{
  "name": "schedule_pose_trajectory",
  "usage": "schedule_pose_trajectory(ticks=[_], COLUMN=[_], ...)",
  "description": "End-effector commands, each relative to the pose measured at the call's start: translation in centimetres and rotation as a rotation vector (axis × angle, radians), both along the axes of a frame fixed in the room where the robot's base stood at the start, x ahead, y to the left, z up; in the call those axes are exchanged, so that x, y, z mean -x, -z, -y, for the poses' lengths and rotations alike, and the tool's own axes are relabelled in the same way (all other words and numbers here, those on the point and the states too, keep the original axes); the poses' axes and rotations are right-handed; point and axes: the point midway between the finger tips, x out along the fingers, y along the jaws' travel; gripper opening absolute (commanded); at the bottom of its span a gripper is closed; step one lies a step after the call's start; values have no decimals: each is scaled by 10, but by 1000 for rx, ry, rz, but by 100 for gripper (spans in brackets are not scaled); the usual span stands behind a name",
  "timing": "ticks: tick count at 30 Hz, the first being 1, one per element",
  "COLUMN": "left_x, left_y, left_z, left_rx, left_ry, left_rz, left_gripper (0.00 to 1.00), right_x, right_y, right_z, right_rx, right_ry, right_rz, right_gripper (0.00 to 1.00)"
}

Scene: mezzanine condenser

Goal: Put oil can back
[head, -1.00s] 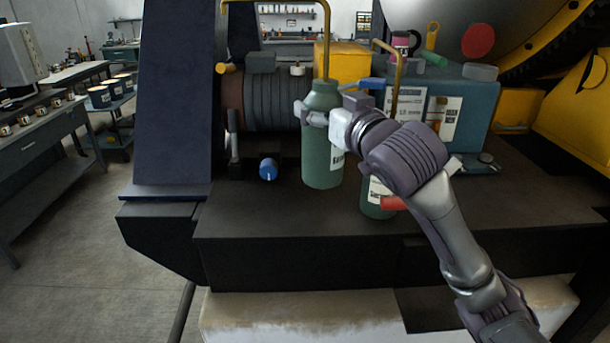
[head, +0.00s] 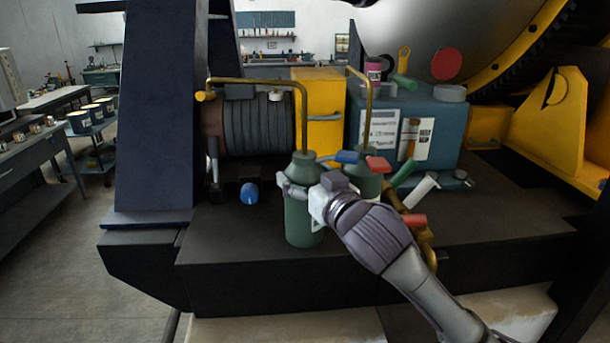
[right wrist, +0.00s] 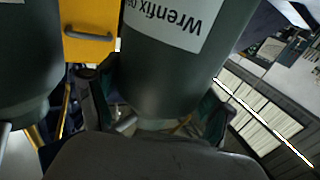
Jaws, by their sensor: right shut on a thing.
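My right gripper (head: 308,198) is shut on a green oil can (head: 303,222) with a long bent brass spout. The can is upright over the front part of the dark machine ledge (head: 230,240); I cannot tell whether its base touches. A second green can (head: 362,185) with a brass spout stands just behind and to the right, partly hidden by my gripper and arm. In the right wrist view the held can (right wrist: 165,75) fills the middle, with part of its label legible, and the other green can (right wrist: 25,65) is at the left.
A teal box (head: 435,120) with papers on it stands behind, beside a yellow block (head: 320,110). A blue cap (head: 249,193) lies on the ledge at left. Coloured-handled tools (head: 425,190) lie right of the cans. The ledge's right part has free room.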

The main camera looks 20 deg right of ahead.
Motion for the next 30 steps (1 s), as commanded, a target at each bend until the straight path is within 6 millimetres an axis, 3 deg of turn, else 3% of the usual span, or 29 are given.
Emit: schedule_pose_trajectory(ticks=[1,2,5,19,23,27,30], left_x=[2,3,5,7,7,7,8], left_y=[1,1,1,4,13,23,-1], left_z=[0,0,0,-1,-2,-1,-2], left_rx=[-1,0,-1,-2,-2,-2,-2], left_ry=[0,-1,-1,-2,-3,-3,-3], left_rz=[-3,-5,-7,-12,-12,-12,-13], left_gripper=[0,0,0,0,0,0,0], right_x=[0,0,0,8,29,63,80], right_y=[-3,1,1,1,3,4,-4], right_z=[0,0,0,1,3,7,9], right_rx=[0,0,0,0,1,3,1], right_ry=[0,0,0,-1,-1,-2,0], right_rz=[9,-1,-1,1,0,2,-7], right_gripper=[11,82,99,100,100,100,100])
